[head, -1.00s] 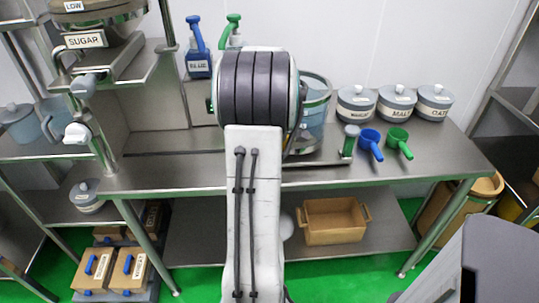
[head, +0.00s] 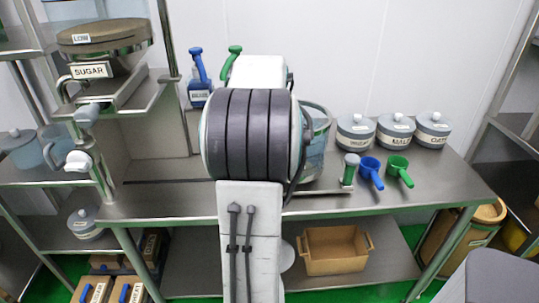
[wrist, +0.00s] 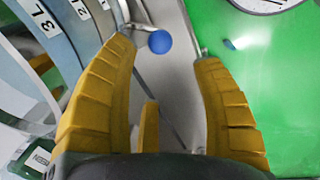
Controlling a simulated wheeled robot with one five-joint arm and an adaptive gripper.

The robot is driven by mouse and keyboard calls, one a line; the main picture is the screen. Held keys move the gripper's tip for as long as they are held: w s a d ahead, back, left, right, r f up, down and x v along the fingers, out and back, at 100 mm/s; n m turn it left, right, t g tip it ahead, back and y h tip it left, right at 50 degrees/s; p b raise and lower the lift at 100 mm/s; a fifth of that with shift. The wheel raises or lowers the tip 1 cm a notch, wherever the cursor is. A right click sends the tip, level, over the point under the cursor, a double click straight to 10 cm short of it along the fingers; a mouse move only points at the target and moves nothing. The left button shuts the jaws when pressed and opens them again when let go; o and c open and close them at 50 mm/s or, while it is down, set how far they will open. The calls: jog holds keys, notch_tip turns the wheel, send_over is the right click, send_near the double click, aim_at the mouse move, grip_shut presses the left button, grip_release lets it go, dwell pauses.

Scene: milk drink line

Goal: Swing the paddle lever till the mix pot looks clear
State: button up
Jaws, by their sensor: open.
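The mix pot, a clear vessel (head: 318,140), stands on the bench, mostly hidden behind my arm in the head view. In the wrist view, a marked curved wall (wrist: 50,35), apparently the pot's side, is at the left. A blue ball (wrist: 161,41) shows beyond my fingertips beside a metal rod; it may be the paddle lever's knob, but I cannot tell surely. My gripper (wrist: 163,52) is open, its yellow fingers spread apart, with the ball seen between and slightly beyond the tips. It appears empty. The mix inside the pot is not visible.
Blue (head: 371,172) and green (head: 399,171) scoops lie beside an upright green-grey handle (head: 350,169). Lidded pots (head: 395,131) stand behind. The sugar shelf (head: 125,97) is left. A wooden crate (head: 335,252) sits on the lower shelf. The bench's right front is clear.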

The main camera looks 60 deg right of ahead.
jog(key=shift+a+r, duration=0.15)
jog(key=shift+r, duration=0.8)
jog(key=shift+s, duration=0.1)
